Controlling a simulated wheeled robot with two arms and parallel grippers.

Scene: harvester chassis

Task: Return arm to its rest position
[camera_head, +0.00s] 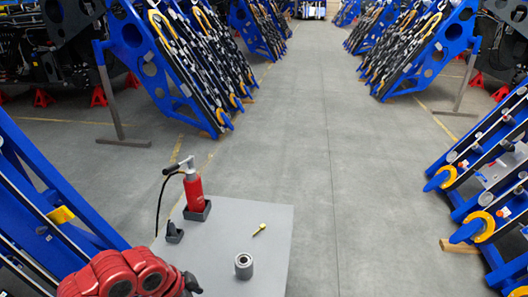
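My red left arm (125,276) comes in at the bottom left, beside the left edge of a grey table (265,225). A small dark part (190,284) at its right end may be part of my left gripper. Its fingers cannot be made out, so I cannot tell whether it is open or shut. I see nothing clearly held. My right arm and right gripper are not in view.
Blue frames (150,60) line both sides. The central floor (320,130) is clear.

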